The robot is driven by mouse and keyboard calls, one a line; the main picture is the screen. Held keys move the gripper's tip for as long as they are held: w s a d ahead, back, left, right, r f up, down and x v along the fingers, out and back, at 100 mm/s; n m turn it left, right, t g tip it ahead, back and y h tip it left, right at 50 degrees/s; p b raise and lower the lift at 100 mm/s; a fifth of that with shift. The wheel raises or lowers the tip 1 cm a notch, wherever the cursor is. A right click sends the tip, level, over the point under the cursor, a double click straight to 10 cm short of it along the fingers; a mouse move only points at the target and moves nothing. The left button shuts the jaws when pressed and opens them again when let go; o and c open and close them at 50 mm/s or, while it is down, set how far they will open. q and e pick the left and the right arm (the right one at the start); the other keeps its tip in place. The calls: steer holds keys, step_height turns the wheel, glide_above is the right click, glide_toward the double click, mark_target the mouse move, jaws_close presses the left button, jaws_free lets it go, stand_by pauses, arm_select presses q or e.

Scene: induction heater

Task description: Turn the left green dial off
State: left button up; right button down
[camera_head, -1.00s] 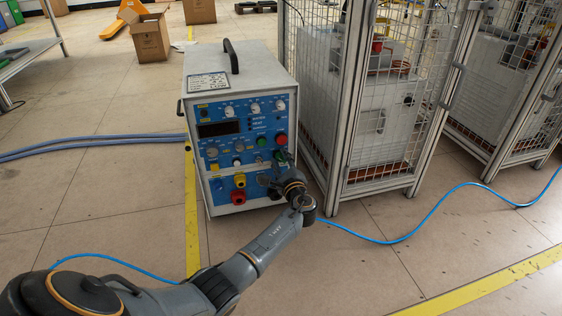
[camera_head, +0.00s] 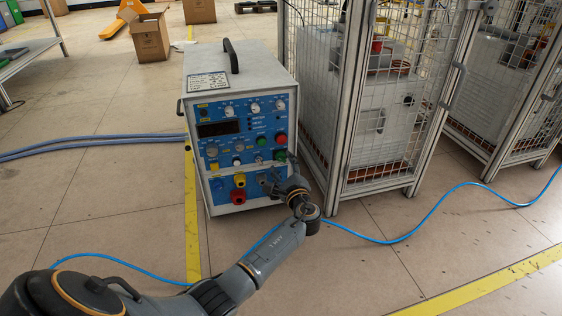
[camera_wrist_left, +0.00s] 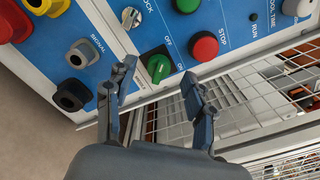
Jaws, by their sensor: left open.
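The green dial (camera_wrist_left: 159,68) with ON and OFF labels sits low on the blue front panel of the heater box. It also shows in the head view (camera_head: 279,155), just below a red knob. My left gripper (camera_wrist_left: 159,74) is open, with one finger on each side of the dial in the wrist picture. I cannot tell whether the fingers touch it. In the head view the gripper (camera_head: 275,172) is at the lower right of the panel. The dial's exact setting is too small to read. My right gripper is not in view.
The red STOP knob (camera_wrist_left: 204,46) and another green knob (camera_wrist_left: 187,5) are close by. Black, yellow and red sockets line the panel's lower part. A wire mesh cage (camera_head: 385,120) stands right beside the box. A blue cable (camera_head: 420,222) lies on the floor.

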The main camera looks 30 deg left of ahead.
arm_select(q)
steer(key=v, duration=0.4)
steer(key=shift+s+d, duration=0.2)
steer(key=shift+d, duration=0.05)
